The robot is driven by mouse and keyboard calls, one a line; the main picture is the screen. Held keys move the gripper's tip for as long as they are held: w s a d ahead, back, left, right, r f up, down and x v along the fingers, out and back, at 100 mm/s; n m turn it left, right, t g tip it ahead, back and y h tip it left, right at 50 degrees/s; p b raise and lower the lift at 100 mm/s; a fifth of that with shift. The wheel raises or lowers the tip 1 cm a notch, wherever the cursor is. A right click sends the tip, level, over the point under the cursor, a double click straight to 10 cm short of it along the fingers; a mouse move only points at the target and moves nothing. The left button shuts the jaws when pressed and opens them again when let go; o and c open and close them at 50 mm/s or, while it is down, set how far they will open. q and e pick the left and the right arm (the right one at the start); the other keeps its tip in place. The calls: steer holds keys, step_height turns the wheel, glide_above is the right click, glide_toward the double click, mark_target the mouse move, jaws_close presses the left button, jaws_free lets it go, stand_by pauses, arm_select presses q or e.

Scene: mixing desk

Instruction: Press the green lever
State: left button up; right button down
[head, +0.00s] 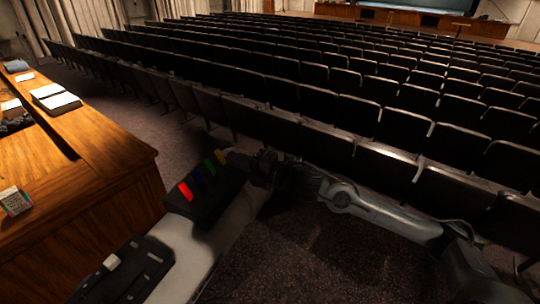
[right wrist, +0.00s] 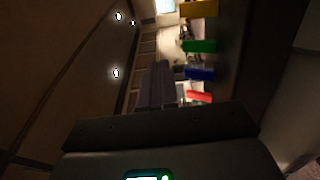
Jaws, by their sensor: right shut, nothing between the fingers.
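The green lever (head: 210,167) is on a dark box (head: 207,205) with coloured levers. In the head view it sits between the blue lever (head: 198,180) and the yellow lever (head: 221,157). The green lever also shows in the right wrist view (right wrist: 198,46). My right gripper (head: 238,160) is shut and empty, close beside the yellow end of the lever row. The dim light hides whether it touches the box. My left gripper is not in view.
A red lever (head: 185,191) is at the near end of the row. A black device (head: 125,272) with a white knob lies on the pale desk surface (head: 180,260). A wooden desk (head: 110,150) with books stands at left. Rows of dark seats (head: 330,110) fill the back.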

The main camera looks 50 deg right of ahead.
steer(key=s+d+r+b, duration=0.1)
steer(key=s+r, duration=0.2)
steer(key=s, duration=0.4)
steer(key=shift+s+r, duration=0.15)
steer(key=shift+r, duration=0.15)
steer(key=shift+d, duration=0.1)
